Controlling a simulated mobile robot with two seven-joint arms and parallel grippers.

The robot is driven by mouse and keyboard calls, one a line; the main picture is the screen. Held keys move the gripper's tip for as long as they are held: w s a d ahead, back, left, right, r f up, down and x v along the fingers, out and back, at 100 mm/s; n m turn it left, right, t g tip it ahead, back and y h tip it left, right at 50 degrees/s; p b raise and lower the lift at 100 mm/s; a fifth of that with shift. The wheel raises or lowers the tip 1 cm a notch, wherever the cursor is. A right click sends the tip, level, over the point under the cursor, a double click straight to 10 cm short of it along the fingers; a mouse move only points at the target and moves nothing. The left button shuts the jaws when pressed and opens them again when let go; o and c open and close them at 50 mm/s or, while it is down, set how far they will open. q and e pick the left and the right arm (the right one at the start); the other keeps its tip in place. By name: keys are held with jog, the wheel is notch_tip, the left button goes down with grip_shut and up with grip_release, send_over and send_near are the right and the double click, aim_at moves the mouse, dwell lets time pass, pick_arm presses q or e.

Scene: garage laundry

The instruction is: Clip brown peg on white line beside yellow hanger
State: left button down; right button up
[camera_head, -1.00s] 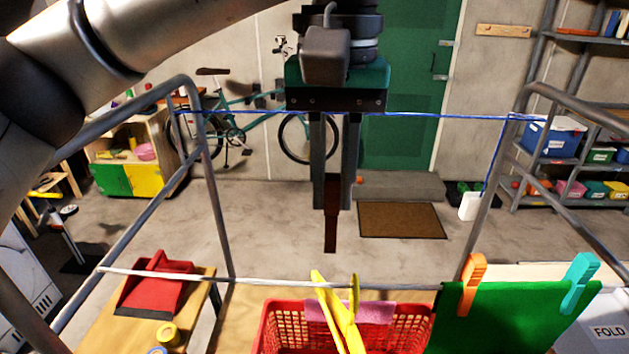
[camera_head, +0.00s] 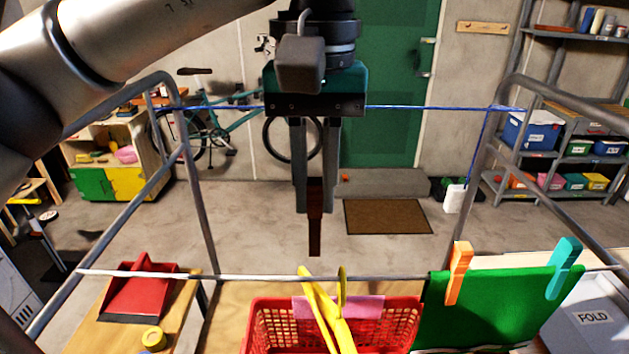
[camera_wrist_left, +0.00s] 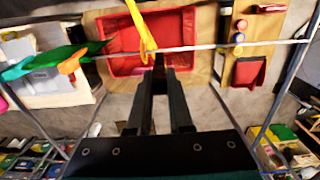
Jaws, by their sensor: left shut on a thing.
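My left gripper (camera_head: 315,208) is shut on the brown peg (camera_head: 315,238), which hangs upright below the fingertips. In the head view the peg's lower end shows just above the white line (camera_head: 230,277), with a small gap. The yellow hanger (camera_head: 318,308) hangs on the white line just below the peg in the picture. In the left wrist view the peg (camera_wrist_left: 159,62) is partly hidden between the fingers (camera_wrist_left: 158,90). There the yellow hanger (camera_wrist_left: 141,30) and the white line (camera_wrist_left: 205,47) lie close to the peg's tip. My right gripper is not in view.
A green cloth (camera_head: 490,310) hangs on the line at right, with an orange peg (camera_head: 459,272) and a teal peg (camera_head: 564,268). A red basket (camera_head: 270,330) stands below. A red dustpan (camera_head: 140,290) lies left. A blue line (camera_head: 430,107) runs behind. Grey rails flank both sides.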

aim_at(315, 252)
pick_arm(q)
jog(key=shift+f+b, duration=3.55)
jog(key=shift+f, duration=1.2)
jog(key=c, duration=0.8)
grip_release()
jog(key=shift+r, duration=0.15)
jog(key=shift+o, duration=0.2)
jog(key=shift+r, duration=0.1)
